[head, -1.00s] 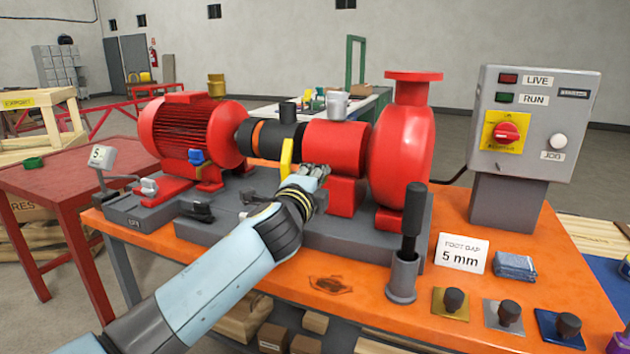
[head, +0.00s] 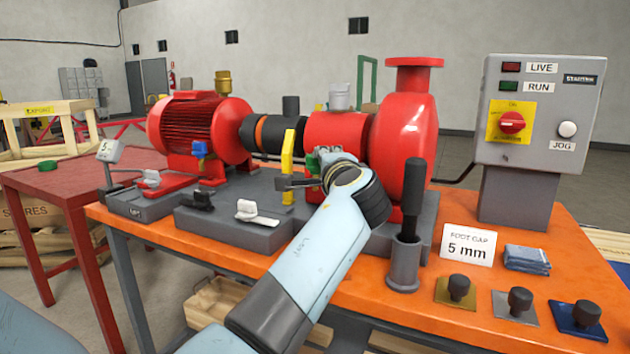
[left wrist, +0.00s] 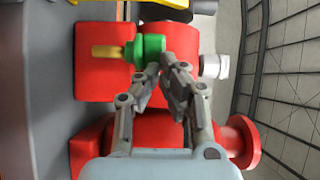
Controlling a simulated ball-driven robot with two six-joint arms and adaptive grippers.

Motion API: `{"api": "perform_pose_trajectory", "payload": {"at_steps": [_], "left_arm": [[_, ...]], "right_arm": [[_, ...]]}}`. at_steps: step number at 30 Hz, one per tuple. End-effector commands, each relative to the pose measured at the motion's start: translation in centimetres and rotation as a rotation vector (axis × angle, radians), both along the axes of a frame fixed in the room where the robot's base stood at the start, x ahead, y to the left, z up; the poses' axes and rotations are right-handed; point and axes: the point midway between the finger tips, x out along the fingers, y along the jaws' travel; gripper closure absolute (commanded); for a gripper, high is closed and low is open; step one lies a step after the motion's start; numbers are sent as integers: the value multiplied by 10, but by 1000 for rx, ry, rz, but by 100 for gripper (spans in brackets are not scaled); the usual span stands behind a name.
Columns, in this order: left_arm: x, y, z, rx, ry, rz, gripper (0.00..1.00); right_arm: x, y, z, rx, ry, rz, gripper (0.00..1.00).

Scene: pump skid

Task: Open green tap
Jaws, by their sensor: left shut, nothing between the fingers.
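The green tap (head: 313,164) is partly hidden behind my left gripper in the head view, at the front of the red bearing housing (head: 336,130). In the left wrist view the green tap (left wrist: 150,47) is a round green knob with a yellow stem (left wrist: 107,52) against the red housing. My left gripper (head: 326,156) is shut and empty, its fingertips right by the tap. The fingertips (left wrist: 161,66) sit at the knob's lower edge in the wrist view; I cannot tell whether they touch it. My right gripper is not in view.
A yellow upright bar (head: 288,165) stands just left of my gripper. A blue tap (head: 200,149) is by the red motor (head: 196,128). Black and white levers are on the grey base. A grey holder (head: 404,264) with a black handle and a control box (head: 540,115) stand right.

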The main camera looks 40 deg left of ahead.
Motion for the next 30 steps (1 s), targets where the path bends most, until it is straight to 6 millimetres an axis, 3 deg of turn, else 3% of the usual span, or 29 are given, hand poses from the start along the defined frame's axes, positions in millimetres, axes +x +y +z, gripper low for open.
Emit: {"api": "perform_pose_trajectory", "payload": {"at_steps": [1,6,30], "left_arm": [[3,-2,-5,-3,-1,44,100],[8,-2,-2,0,0,56,100],[32,2,0,-1,1,53,100]], "right_arm": [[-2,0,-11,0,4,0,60],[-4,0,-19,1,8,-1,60],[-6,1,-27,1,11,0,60]]}}
